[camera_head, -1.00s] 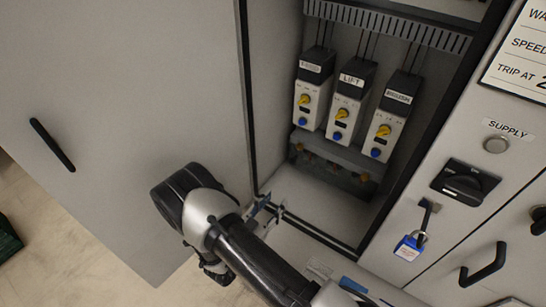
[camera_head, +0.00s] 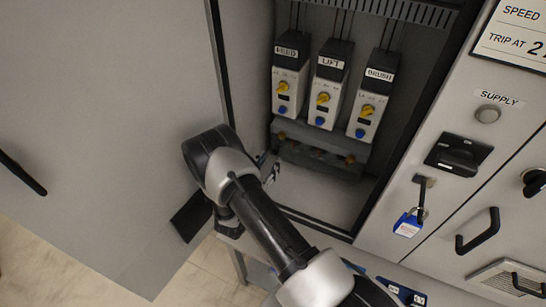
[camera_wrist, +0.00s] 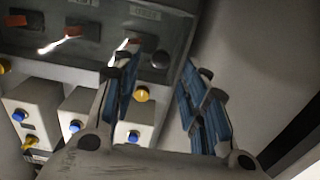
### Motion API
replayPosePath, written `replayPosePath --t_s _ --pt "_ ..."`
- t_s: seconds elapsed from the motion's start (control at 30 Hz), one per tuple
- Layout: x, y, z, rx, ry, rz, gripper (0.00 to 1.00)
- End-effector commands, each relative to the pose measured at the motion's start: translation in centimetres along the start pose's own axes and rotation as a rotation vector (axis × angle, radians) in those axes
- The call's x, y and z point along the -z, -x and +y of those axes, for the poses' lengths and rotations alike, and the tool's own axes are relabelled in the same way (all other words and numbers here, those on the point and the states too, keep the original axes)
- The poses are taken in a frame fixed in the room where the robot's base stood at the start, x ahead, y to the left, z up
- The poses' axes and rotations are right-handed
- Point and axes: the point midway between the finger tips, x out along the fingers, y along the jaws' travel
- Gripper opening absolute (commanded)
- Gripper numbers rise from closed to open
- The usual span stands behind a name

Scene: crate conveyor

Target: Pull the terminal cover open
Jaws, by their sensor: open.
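The terminal cover (camera_head: 318,155) is a dark, see-through strip below the three drive units in the open cabinet. In the wrist view the cover (camera_wrist: 100,38) fills the upper left, with red and white-lit parts behind it and a dark round knob near its right end. It appears shut. My gripper (camera_head: 270,174) is at the lower left of the cabinet opening, left of the cover. In the wrist view my gripper (camera_wrist: 157,68) is open, blue-padded fingers apart, with the knob between or just beyond their tips. I cannot tell contact.
Drive units FEED (camera_head: 289,80), LIFT (camera_head: 328,88) and BRUSH (camera_head: 370,100) stand above the cover. The open cabinet door (camera_head: 110,120) is on the left. A supply switch (camera_head: 459,155) and a blue padlock (camera_head: 408,225) are on the right panel. The cabinet floor looks clear.

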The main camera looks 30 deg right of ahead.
Motion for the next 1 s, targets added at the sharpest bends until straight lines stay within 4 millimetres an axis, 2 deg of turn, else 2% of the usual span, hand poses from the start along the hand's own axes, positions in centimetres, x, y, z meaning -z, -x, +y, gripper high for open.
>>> replayPosePath --t_s 0.1,0.23,0.4,0.63,1.0 --pt "0.0 -2.0 0.1 -0.003 -0.001 0.002 0.41" --pt "0.0 -3.4 0.0 -0.001 0.000 0.001 0.41" --pt "0.1 -4.1 0.0 0.000 0.000 0.001 0.41" --pt "0.1 -4.1 0.0 0.000 0.000 0.001 0.41" --pt "0.1 -4.1 0.0 0.000 0.000 0.001 0.16"
